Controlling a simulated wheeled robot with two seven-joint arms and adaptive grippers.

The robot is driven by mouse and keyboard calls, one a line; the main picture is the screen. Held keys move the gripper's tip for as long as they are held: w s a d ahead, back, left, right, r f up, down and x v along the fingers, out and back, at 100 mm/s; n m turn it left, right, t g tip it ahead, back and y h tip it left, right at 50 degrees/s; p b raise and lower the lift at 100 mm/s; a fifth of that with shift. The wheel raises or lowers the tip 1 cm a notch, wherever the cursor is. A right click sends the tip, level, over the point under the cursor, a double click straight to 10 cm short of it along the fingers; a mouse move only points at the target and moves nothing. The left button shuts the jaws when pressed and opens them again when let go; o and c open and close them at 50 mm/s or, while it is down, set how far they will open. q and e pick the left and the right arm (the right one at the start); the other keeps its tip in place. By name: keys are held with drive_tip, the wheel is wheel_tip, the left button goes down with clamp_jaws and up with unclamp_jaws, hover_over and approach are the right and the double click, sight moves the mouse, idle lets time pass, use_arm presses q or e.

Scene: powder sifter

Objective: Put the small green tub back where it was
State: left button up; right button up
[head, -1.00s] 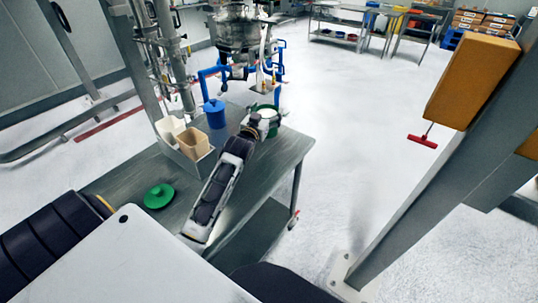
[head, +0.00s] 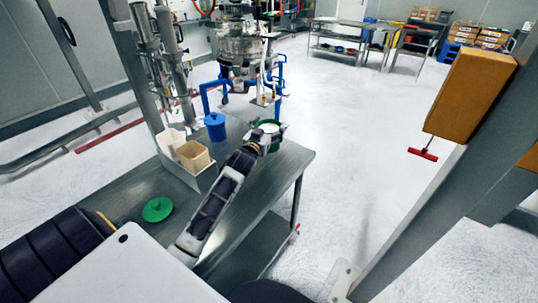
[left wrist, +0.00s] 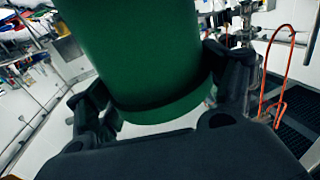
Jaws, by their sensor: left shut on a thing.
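The small green tub (head: 262,127) is at the far right corner of the steel table in the head view, with white contents showing at its top. My left gripper (head: 274,138) is shut on it. In the left wrist view, the tub (left wrist: 140,50) fills the upper middle, and the fingers of my left gripper (left wrist: 160,95) press on its two sides. I cannot tell whether its base touches the table. A green lid (head: 157,209) lies flat on the near part of the table. My right gripper is not in view.
The steel table (head: 130,190) carries a blue lidded tub (head: 215,127) and a metal tray (head: 203,178) with beige containers (head: 193,155). Sifter machinery (head: 240,48) with blue legs stands behind. A grey post (head: 430,185) rises at right. Floor right of the table is clear.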

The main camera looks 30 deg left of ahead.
use_arm(q)
drive_tip(key=shift+f, duration=2.65)
drive_tip(key=shift+f, duration=1.9)
drive_tip(key=shift+f, duration=0.15)
drive_tip(key=o, duration=1.6)
drive_tip(key=shift+s+d+r+b, duration=0.15)
drive_tip(key=shift+s+d, duration=0.2)
drive_tip(key=shift+s, duration=1.6)
drive_tip(key=shift+s+d+b, duration=0.15)
drive_tip(key=shift+s+d, duration=0.25)
drive_tip(key=shift+s, duration=1.6)
drive_tip(key=shift+s+d+r+b, duration=0.15)
drive_tip(key=shift+s+d, duration=0.2)
drive_tip(key=shift+s, duration=1.6)
drive_tip(key=shift+f, duration=0.1)
